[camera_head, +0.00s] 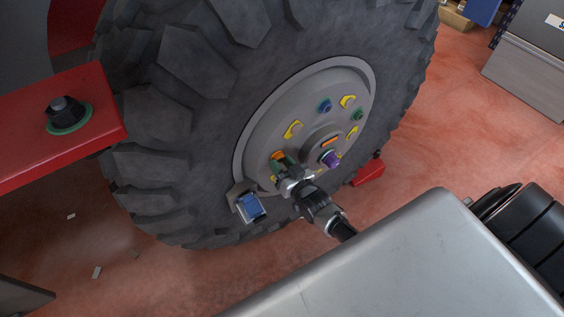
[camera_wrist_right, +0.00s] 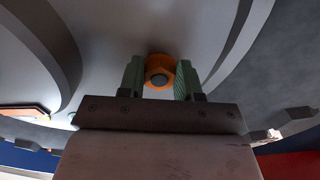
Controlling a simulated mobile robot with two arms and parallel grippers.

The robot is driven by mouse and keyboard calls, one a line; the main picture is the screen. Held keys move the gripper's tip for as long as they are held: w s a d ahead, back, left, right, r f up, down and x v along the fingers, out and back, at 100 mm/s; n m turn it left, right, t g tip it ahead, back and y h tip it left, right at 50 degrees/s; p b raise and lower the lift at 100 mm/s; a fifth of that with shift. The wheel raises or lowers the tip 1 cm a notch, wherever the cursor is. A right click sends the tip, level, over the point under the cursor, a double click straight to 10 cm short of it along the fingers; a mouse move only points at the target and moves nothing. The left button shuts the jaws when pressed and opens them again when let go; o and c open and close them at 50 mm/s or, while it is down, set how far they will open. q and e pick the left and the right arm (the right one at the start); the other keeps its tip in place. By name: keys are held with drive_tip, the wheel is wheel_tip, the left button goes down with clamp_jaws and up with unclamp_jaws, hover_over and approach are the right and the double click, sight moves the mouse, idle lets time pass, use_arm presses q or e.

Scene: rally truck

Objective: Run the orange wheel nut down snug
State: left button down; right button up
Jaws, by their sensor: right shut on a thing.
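The orange wheel nut (camera_head: 278,155) sits on the lower left of the wheel's grey hub (camera_head: 262,128), on a stud. In the right wrist view the orange nut (camera_wrist_right: 155,64) shows around a grey stud end. My right gripper (camera_wrist_right: 159,78) is shut on it, with one green finger on each side. In the head view the right gripper (camera_head: 284,163) reaches the hub from the lower right and partly covers the nut. I cannot tell whether the nut touches the hub face. My left gripper is not in view.
Blue (camera_head: 325,106), green (camera_head: 357,115) and purple (camera_head: 330,158) nuts and several yellow markers surround the hub centre. A blue-and-grey block (camera_head: 250,207) is at the tyre's lower edge. A red beam (camera_head: 60,135) juts in at left. A grey case (camera_head: 525,75) stands at right on open floor.

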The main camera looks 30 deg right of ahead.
drive_tip(key=shift+s+a+f+m, duration=0.1)
drive_tip(key=shift+a+m, duration=0.05)
drive_tip(key=shift+m, duration=1.7)
drive_tip(key=shift+s+a+f+m, duration=0.1)
drive_tip(key=shift+m, duration=1.75)
drive_tip(key=o, duration=0.7)
drive_tip(key=shift+r, duration=0.1)
drive_tip(key=shift+o, duration=1.2)
drive_tip(key=shift+r, duration=0.1)
drive_tip(key=shift+r, duration=0.1)
